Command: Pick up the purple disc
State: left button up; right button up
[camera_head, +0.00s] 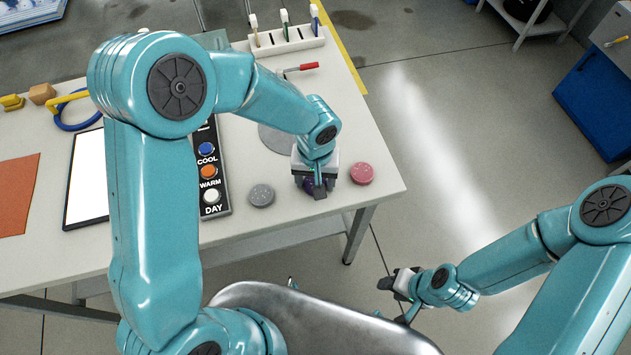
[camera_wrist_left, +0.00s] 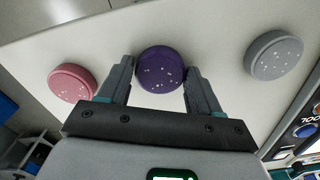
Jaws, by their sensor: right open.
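The purple disc (camera_wrist_left: 162,69) has pale specks and lies between the two fingers of my left gripper (camera_wrist_left: 160,82) in the left wrist view. The fingers stand close at either side of it; I cannot tell whether they press on it. In the head view the left gripper (camera_head: 313,190) points down at the table's near right part, and only a bit of the purple disc (camera_head: 309,185) shows behind its fingers. My right gripper (camera_head: 392,298) is open and empty, off the table over the floor side.
A pink disc (camera_head: 362,173) lies just right of the left gripper, and a grey disc (camera_head: 261,195) lies to its left. The button panel (camera_head: 223,180) is farther left. A rack (camera_head: 288,40) and a red-handled tool (camera_head: 308,67) are behind. The table's edge (camera_head: 385,196) is near.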

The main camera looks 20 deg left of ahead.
pick_arm(q)
jog(key=c, duration=0.6)
jog(key=shift+o, duration=0.2)
